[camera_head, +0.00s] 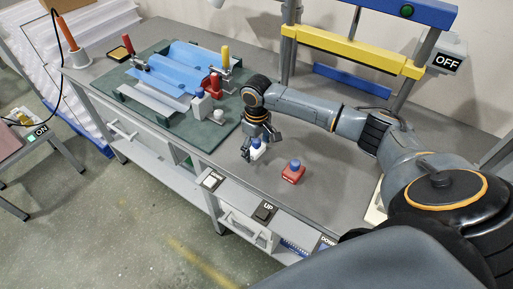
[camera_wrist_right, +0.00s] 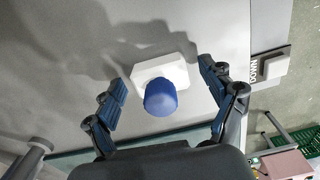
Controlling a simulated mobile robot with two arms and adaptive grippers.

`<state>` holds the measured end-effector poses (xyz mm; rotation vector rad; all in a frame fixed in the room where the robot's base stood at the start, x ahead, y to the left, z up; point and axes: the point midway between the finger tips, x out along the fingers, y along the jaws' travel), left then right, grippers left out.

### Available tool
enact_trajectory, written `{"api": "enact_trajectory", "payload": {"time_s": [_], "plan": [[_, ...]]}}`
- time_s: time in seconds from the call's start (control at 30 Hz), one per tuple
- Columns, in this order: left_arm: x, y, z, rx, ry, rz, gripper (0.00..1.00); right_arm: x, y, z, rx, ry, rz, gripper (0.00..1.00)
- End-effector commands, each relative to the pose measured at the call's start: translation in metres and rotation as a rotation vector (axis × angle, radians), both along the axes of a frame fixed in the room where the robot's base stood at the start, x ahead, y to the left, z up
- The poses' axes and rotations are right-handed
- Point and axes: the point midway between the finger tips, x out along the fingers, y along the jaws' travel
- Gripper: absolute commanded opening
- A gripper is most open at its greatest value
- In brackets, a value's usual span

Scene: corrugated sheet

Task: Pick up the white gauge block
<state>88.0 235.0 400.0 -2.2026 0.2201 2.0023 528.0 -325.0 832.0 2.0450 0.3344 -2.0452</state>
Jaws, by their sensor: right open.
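The white gauge block (camera_head: 256,153) has a blue round knob on top and sits on the grey bench top. My right gripper (camera_head: 261,145) is above and around it, fingers apart, partly hiding it in the head view. In the right wrist view, the white block (camera_wrist_right: 185,74) with its blue knob (camera_wrist_right: 160,98) lies between the two open fingers of my right gripper (camera_wrist_right: 164,92). I see gaps on both sides of the block there. My left gripper is not in view.
A red block (camera_head: 292,174) with a blue knob stands just right of the gripper. A yellow beam (camera_head: 350,51) spans the back. Labelled buttons line the front edge.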

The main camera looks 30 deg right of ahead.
Motion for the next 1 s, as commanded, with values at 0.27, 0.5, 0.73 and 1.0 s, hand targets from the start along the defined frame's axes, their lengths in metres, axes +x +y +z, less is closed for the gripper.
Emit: {"api": "enact_trajectory", "payload": {"time_s": [0.27, 0.5, 0.73, 1.0], "plan": [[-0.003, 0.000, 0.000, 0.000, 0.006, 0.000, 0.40, 0.000, 0.000, 0.000, 0.000, 0.000, 0.000, 0.36], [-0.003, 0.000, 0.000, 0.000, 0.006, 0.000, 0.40, 0.000, 0.000, 0.001, 0.000, -0.001, 0.000, 0.23], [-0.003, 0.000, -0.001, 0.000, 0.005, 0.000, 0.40, 0.001, 0.000, 0.007, 0.001, -0.003, 0.000, 0.23], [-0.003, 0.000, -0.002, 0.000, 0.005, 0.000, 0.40, -0.009, 0.002, 0.043, 0.001, -0.002, 0.002, 0.23]]}}
